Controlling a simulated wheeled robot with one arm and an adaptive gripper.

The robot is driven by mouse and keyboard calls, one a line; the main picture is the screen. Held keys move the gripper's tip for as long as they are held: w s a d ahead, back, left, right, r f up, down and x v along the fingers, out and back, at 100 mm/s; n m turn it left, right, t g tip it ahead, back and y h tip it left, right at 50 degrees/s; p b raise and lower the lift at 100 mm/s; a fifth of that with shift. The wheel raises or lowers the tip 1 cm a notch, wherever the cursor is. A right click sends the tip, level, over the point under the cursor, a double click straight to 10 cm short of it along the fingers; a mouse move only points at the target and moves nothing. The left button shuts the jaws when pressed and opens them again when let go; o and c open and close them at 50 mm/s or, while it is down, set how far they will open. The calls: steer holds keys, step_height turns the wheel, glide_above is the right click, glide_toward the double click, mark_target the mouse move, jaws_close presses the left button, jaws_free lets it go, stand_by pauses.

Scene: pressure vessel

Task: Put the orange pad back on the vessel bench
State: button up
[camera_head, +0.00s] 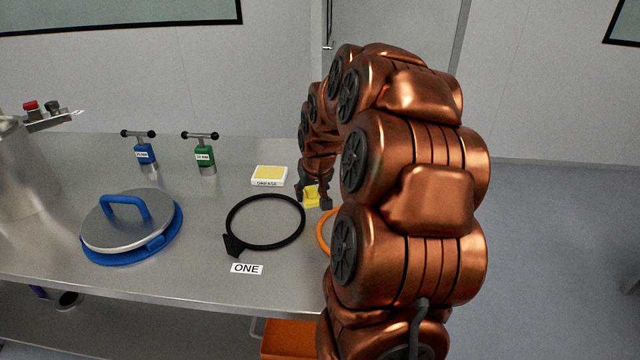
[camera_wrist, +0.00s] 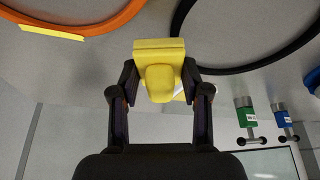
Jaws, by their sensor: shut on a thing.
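My gripper (camera_head: 314,198) is shut on a yellow pad with a rounded grip (camera_wrist: 158,70). In the wrist view both fingers press on its sides. The pad also shows in the head view (camera_head: 310,194), at the right part of the steel vessel bench (camera_head: 200,240). I cannot tell whether it touches the bench top. It looks yellow; I see no orange pad. An orange ring (camera_head: 322,232) lies beside it, mostly hidden by my arm in the head view; it also shows in the wrist view (camera_wrist: 95,24).
A black ring (camera_head: 231,216) lies left of my gripper, behind a card marked ONE (camera_head: 246,268). A white box with yellow top (camera_head: 269,175), green tool (camera_head: 205,156), blue tool (camera_head: 144,154) and blue-rimmed lid (camera_head: 120,225) stand around. An orange bin (camera_head: 287,342) sits below.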

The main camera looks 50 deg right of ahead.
steer(key=w+d+p, duration=0.1)
steer(key=w+d, duration=0.1)
steer(key=d, duration=0.2)
steer(key=w+d+f+p, duration=0.1)
steer(key=w+d, duration=0.2)
steer(key=d, duration=0.2)
steer(key=w+d+p, duration=0.1)
steer(key=w+d, duration=0.1)
steer(key=d, duration=0.2)
steer(key=shift+w+d+f, duration=0.2)
steer(key=shift+w+d, duration=0.15)
steer(key=shift+w, duration=0.05)
steer(key=shift+f+p, duration=0.5)
steer(key=shift+f, duration=1.3)
steer(key=shift+f, duration=0.15)
steer(key=o, duration=1.1)
